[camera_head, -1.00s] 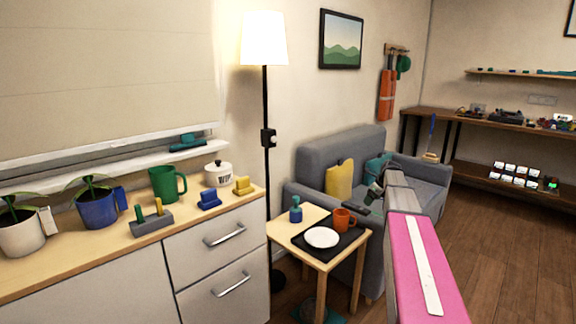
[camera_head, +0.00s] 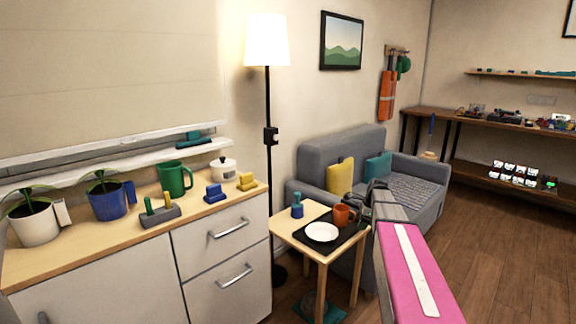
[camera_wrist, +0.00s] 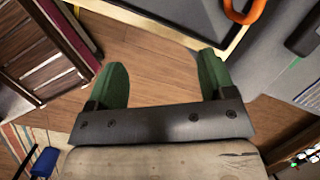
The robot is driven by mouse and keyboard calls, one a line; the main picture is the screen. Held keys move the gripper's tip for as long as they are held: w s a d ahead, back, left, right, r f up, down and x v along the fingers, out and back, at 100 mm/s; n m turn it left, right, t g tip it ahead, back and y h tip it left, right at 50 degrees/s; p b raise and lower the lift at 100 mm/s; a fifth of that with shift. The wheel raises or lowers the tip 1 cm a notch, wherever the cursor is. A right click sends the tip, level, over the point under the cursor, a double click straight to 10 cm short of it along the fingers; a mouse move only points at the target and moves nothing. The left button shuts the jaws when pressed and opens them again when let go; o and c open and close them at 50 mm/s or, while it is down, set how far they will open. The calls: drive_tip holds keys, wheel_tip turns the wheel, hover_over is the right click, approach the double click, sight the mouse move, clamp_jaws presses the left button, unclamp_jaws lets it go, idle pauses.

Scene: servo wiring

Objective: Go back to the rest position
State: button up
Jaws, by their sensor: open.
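My gripper (camera_wrist: 162,85) is open in the wrist view, its two green fingers wide apart with wood floor between them. It holds nothing. In the head view my pink and grey arm reaches up from the lower right. Its end is near the small side table (camera_head: 308,250) and the sofa (camera_head: 412,192), and the fingers are hard to make out there.
A black tray (camera_head: 345,237) on the side table holds a white plate (camera_head: 322,232) and an orange mug (camera_head: 342,215). A cabinet (camera_head: 90,265) with pots and a green mug (camera_head: 172,180) stands left. A floor lamp (camera_head: 268,150) stands behind. Open floor (camera_head: 500,245) lies right.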

drive_tip(key=s+a+f+n, duration=0.3)
drive_tip(key=s+n, duration=0.3)
drive_tip(key=s, duration=0.3)
drive_tip(key=s+a+f+n+g+h, duration=0.1)
drive_tip(key=s+a+f+n, duration=0.2)
drive_tip(key=s+a+n, duration=0.3)
drive_tip(key=s+a+f+n+g+h, duration=0.1)
drive_tip(key=s+a+f+n, duration=0.2)
drive_tip(key=s+n, duration=0.4)
drive_tip(key=s+a, duration=0.1)
drive_tip(key=s, duration=0.3)
drive_tip(key=shift+s+a+n, duration=0.15)
drive_tip(key=shift+s+n, duration=0.15)
drive_tip(key=shift+s, duration=0.05)
